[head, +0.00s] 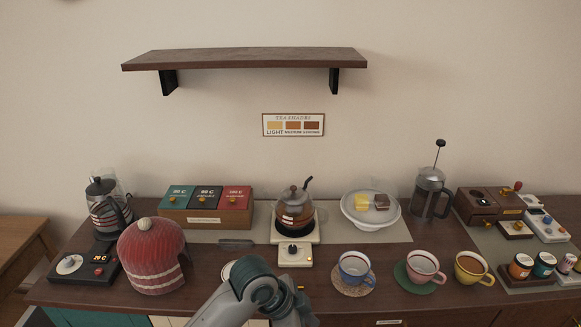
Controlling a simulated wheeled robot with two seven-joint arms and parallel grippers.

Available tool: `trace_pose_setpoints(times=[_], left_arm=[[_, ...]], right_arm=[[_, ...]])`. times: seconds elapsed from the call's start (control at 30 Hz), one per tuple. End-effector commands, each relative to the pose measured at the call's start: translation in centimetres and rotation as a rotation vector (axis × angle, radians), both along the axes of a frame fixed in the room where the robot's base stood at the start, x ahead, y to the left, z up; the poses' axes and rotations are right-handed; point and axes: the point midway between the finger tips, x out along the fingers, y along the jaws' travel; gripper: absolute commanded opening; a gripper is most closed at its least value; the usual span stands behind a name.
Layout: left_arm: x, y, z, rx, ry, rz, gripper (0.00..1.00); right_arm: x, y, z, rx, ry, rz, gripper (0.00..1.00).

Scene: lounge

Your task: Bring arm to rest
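One of my arms shows at the bottom centre of the head view, as a grey-green bent joint with links running down to the lower left and lower right. It is in front of the counter's (375,298) front edge and hides part of it. No gripper fingers show, so I cannot see whether either gripper is open or holds anything. My other arm is out of view.
Near the arm are a red knitted cosy (152,258), a glass teapot (293,208) on a warmer, and a blue cup (355,268). Pink (422,267) and yellow (470,268) cups stand farther right. A wooden shelf (245,58) hangs above.

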Motion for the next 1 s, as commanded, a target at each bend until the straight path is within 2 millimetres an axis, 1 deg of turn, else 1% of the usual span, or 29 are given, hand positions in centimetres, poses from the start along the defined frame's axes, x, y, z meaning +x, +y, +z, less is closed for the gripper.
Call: trace_pose_setpoints(times=[0.03,0.17,0.37,0.57,0.67,0.7,0.8,0.9,1.0], left_arm=[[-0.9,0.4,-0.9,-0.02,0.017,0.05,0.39],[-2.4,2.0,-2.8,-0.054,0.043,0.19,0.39],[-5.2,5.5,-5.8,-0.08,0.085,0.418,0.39],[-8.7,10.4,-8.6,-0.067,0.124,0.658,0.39],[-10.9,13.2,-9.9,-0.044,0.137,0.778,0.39],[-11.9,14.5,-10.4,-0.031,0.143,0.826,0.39],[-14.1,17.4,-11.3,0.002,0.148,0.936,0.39],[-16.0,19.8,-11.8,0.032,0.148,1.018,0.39],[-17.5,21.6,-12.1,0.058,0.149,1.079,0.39]], right_arm=[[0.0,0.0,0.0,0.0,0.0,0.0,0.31],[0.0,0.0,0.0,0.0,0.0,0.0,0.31],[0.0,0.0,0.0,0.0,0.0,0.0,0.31],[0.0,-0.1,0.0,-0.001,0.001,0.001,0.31],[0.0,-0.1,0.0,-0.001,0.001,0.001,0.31],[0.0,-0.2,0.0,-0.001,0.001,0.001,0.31],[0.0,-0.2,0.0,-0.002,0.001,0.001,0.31],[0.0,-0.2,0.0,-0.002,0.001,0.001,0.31],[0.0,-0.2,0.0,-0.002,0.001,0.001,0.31]])
